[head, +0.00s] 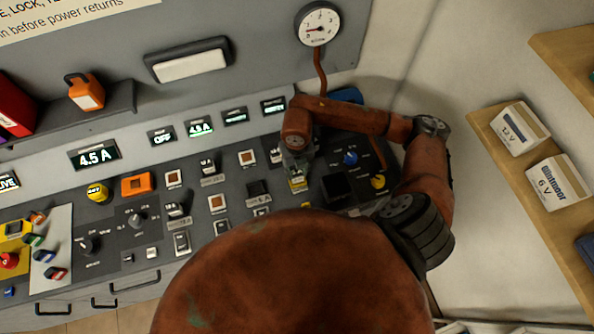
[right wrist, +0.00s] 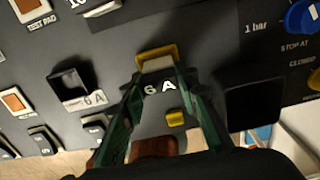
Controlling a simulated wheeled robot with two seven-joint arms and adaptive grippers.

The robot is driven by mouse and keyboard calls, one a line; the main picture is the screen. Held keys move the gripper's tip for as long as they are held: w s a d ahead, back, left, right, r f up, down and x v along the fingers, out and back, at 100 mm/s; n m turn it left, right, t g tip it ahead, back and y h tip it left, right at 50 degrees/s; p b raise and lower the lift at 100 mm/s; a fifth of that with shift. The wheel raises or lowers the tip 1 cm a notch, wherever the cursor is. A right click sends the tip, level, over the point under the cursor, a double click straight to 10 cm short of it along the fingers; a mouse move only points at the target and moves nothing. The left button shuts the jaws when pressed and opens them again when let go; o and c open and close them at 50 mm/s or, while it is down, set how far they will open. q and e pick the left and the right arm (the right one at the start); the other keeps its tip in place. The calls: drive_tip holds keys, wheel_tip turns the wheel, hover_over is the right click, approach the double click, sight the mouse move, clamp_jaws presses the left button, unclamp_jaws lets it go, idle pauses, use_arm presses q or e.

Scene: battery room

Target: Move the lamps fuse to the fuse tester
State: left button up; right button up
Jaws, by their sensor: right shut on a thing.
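My right gripper (head: 298,166) is over the grey control panel in the head view. In the right wrist view, its dark green fingers (right wrist: 160,72) are shut on a small pale block, the fuse (right wrist: 156,63). The fuse is at a yellow-framed socket (right wrist: 158,50), which looks like the fuse tester. I cannot tell whether it is seated or just above. White letters "6 A" and a small yellow button (right wrist: 175,118) show between the fingers. An open black socket (right wrist: 71,82) with a "6 A" label lies to the left. My left gripper is out of view.
The panel has several switches, a blue knob (head: 350,158) and a yellow knob (head: 378,181) right of the gripper. A gauge (head: 318,24) hangs above. A shelf (head: 487,117) with batteries is at the right. My own arm hides the panel's lower middle.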

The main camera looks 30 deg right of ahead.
sight(297, 172)
drive_tip(key=shift+f+b, duration=0.5)
drive_tip(key=shift+f, duration=0.15)
idle(0.3)
drive_tip(key=o, duration=0.9)
drive_tip(key=shift+o, duration=0.2)
drive_tip(key=shift+r, duration=0.15)
drive_tip(key=shift+r+p, duration=3.4)
drive_tip(key=shift+r, duration=2.05)
drive_tip(key=shift+s+f, duration=0.1)
